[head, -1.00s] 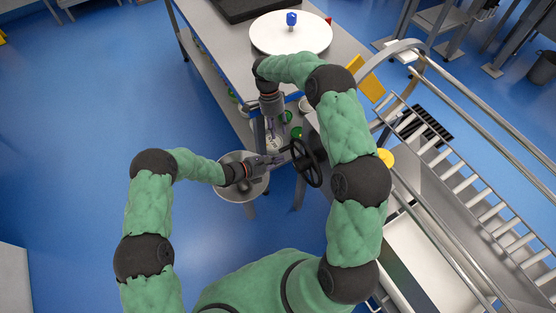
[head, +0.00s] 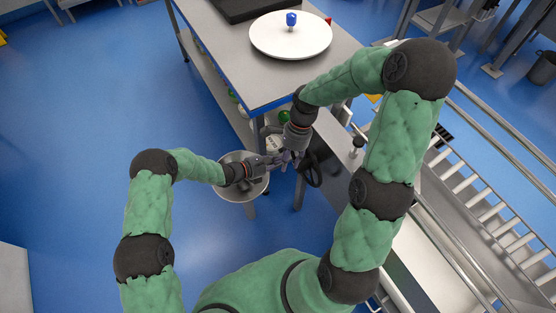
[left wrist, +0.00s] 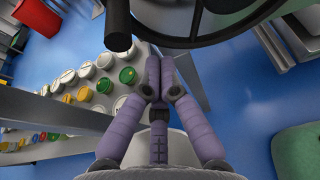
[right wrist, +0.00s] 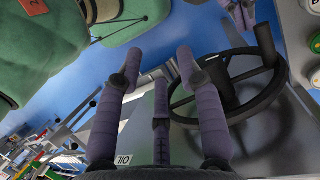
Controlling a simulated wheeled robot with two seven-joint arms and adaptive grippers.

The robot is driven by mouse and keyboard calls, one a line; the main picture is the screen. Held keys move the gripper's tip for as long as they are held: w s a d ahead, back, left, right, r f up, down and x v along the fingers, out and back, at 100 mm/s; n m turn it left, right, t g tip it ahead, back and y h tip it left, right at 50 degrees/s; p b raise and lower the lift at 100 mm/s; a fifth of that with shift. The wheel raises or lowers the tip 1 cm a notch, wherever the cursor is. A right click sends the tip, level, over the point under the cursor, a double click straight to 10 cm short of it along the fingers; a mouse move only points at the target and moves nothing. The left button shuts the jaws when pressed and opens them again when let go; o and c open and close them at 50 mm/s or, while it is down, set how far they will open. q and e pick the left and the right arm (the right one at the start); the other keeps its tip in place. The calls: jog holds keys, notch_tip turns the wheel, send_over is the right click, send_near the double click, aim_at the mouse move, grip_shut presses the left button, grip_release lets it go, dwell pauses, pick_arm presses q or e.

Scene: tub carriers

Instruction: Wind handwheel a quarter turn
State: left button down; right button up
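The black handwheel (head: 314,172) stands at the near end of the metal carrier frame, partly hidden by my right gripper. In the right wrist view, its rim, spokes and a dark handle (right wrist: 265,45) are right of my right gripper (right wrist: 158,62). That gripper is open, with nothing between its spread fingers. In the left wrist view, the rim (left wrist: 215,38) and a dark handle cross the top, beyond my left gripper (left wrist: 160,72). The left fingers are closed together and empty, apart from the wheel. In the head view, both grippers are close together left of the wheel.
A steel table (head: 262,85) with a white round plate (head: 270,42) and blue-topped object stands ahead. Several jars (left wrist: 85,72) sit below it. A round steel stool (head: 228,192) is under my left gripper. Roller conveyor and rails (head: 490,205) occupy the right. Open blue floor lies left.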

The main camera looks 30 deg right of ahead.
pick_arm(q)
jog(key=shift+s+f+n+g+b, duration=0.3)
jog(key=shift+f+n+b, duration=0.1)
jog(key=shift+f, duration=0.2)
pick_arm(e)
jog(key=s+a+f+n+t, duration=0.1)
jog(key=s+a+f+n, duration=0.4)
jog(key=f, duration=0.5)
jog(key=s+a+f+n+t, duration=0.1)
jog(key=s+a+f+n, duration=0.5)
jog(key=a+f+n, duration=0.3)
jog(key=shift+a+f+n+y, duration=0.35)
jog(key=shift+f+n, duration=0.25)
jog(key=shift+f, duration=0.3)
